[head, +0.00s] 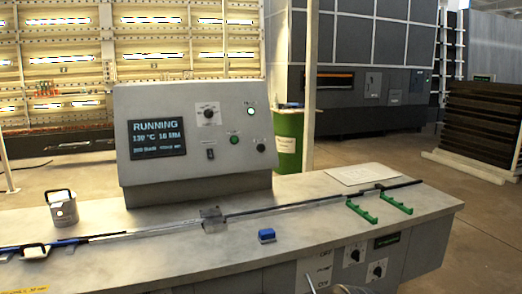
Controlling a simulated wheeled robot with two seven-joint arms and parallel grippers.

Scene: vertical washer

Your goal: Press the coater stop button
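A grey sloped control panel (195,135) stands at the back of a long grey bench. Its dark screen (157,139) reads RUNNING, with a temperature and time below. On its right side are a dial (208,115), a bright lit green light (250,111), a green button (234,139), a dark round button (261,148) and a small black switch (210,154). The labels are too small to read, so I cannot tell which is the stop button. Nothing touches the panel.
On the bench (300,195) are a grey can (62,210), a blue block (267,236), green brackets (361,212) and a long thin rod in front of the panel. More knobs (355,255) sit on the bench front. A green drum (288,140) stands behind.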

